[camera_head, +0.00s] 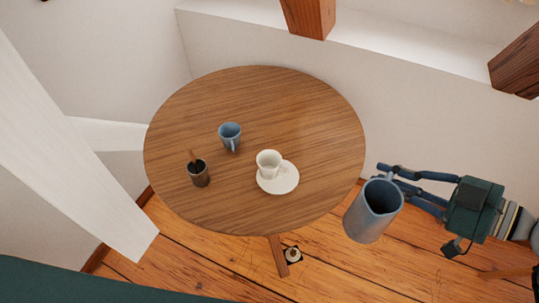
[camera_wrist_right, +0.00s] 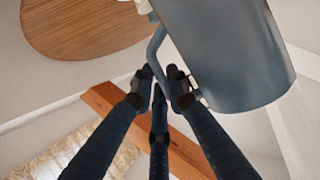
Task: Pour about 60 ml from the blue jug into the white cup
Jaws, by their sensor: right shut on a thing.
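The blue jug (camera_head: 366,216) is in my right gripper (camera_head: 392,174), off the right edge of the round table, above the floor. It looks roughly upright with a slight tilt; its contents cannot be made out. In the right wrist view the fingers (camera_wrist_right: 160,82) are closed at the jug's handle, beside the grey-blue jug body (camera_wrist_right: 232,62). The white cup (camera_head: 268,160) stands upright on a white saucer (camera_head: 284,186) on the table, left of the jug and apart from it. The inside of the cup looks empty. My left gripper is not in view.
The round wooden table (camera_head: 300,105) also holds a blue mug (camera_head: 229,133) behind the cup and a dark pot (camera_head: 199,178) with a stick in it. The table's right side is clear. A white sloping beam (camera_head: 70,130) stands at the left.

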